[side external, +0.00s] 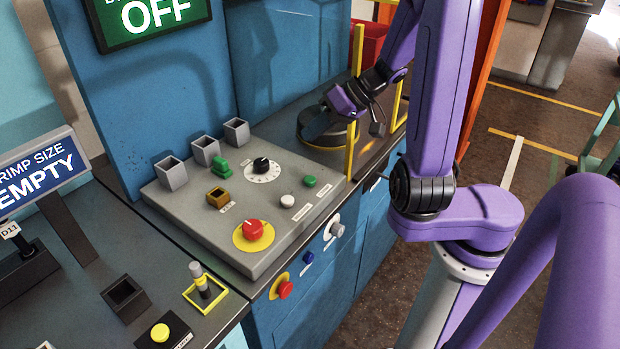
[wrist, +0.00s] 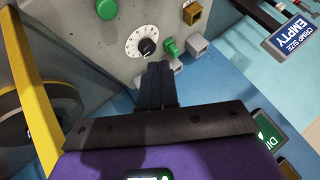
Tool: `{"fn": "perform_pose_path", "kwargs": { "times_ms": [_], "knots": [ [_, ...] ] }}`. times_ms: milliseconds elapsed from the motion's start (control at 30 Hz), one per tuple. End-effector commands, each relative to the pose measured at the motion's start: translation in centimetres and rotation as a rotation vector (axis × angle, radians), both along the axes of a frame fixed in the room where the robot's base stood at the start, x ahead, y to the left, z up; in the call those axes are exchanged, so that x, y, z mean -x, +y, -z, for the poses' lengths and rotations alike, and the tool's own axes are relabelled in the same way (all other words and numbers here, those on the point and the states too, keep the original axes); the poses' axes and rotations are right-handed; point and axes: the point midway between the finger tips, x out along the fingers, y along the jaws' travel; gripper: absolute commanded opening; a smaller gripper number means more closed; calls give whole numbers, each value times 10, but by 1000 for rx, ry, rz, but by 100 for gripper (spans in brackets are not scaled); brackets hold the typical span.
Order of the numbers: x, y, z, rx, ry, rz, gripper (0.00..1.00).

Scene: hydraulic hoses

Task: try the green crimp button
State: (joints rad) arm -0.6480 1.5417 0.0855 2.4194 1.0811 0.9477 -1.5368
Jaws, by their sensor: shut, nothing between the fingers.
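The green button (side external: 310,181) is a small round button on the right part of the grey sloped control panel (side external: 185,218), beside a white button (side external: 288,200). The green button also shows at the top of the wrist view (wrist: 106,9). My gripper (side external: 313,127) is shut and empty, held beyond the panel's far right corner, apart from the button. In the wrist view its dark fingers (wrist: 157,72) overlap the panel edge below the black dial knob (wrist: 147,46). The button's label is too small to read.
The panel also carries a red mushroom button (side external: 252,230), a brown square socket (side external: 217,197), a green block (side external: 221,168) and grey square holders (side external: 205,151). A yellow post (side external: 354,100) stands near my gripper. Signs read OFF (side external: 155,14) and CRIMP SIZE EMPTY (side external: 40,175).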

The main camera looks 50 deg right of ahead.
Motion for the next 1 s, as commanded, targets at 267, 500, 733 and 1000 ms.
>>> {"fn": "perform_pose_path", "kwargs": {
  "times_ms": [267,500,733,1000],
  "knots": [
    [0,1,11,-3,3,-1,0],
    [1,1,40,-6,5,-2,0],
    [0,0,67,-4,4,0,0],
    [0,0,86,-1,2,-1,0]
  ]
}}
